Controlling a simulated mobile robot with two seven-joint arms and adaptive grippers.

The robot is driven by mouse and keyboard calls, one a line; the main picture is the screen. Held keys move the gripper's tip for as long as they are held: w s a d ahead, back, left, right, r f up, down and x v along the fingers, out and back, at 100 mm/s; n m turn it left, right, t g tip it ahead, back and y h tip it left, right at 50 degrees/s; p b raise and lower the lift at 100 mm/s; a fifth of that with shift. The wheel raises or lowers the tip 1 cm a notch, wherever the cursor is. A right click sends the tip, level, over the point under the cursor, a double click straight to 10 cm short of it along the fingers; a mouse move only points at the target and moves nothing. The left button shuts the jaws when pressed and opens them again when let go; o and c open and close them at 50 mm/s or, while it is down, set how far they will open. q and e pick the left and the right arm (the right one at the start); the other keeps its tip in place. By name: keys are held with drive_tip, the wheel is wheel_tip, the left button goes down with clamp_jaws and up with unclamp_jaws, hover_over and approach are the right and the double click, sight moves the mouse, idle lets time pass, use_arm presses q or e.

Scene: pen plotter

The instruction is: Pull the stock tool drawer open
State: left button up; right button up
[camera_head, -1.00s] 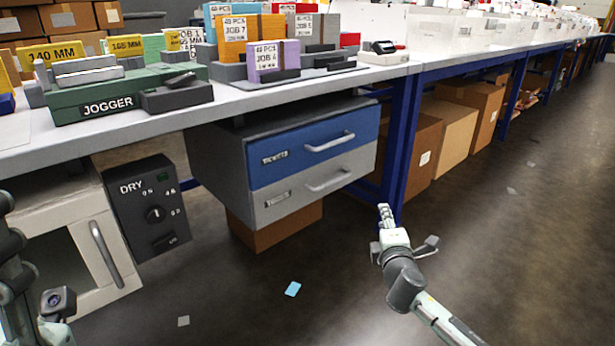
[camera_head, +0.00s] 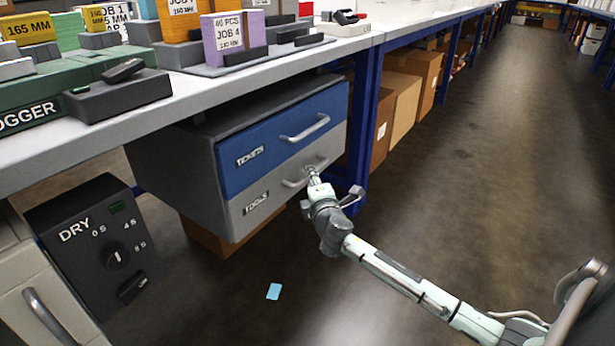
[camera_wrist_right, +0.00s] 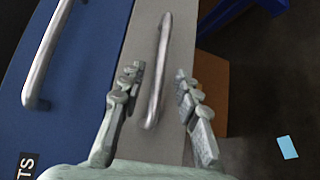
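The grey tool drawer (camera_head: 265,200), labelled TOOLS, is the lower of two drawers under the bench and appears closed. Its silver bar handle (camera_head: 291,183) is on the grey front. A gap shows between the handle and each finger, so contact cannot be confirmed. My left gripper is out of view.
The blue TICKETS drawer (camera_head: 285,138) with its own handle (camera_head: 305,128) sits directly above. A dark DRY control box (camera_head: 95,240) stands at the left. A blue bench leg (camera_head: 361,140) is just right of the drawers. The floor in front is clear except for a light-blue card (camera_head: 274,291).

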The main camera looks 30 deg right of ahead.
drive_tip(key=shift+b+x, duration=0.3)
drive_tip(key=shift+x, duration=1.5)
drive_tip(key=shift+a, duration=0.1)
clamp_jaws()
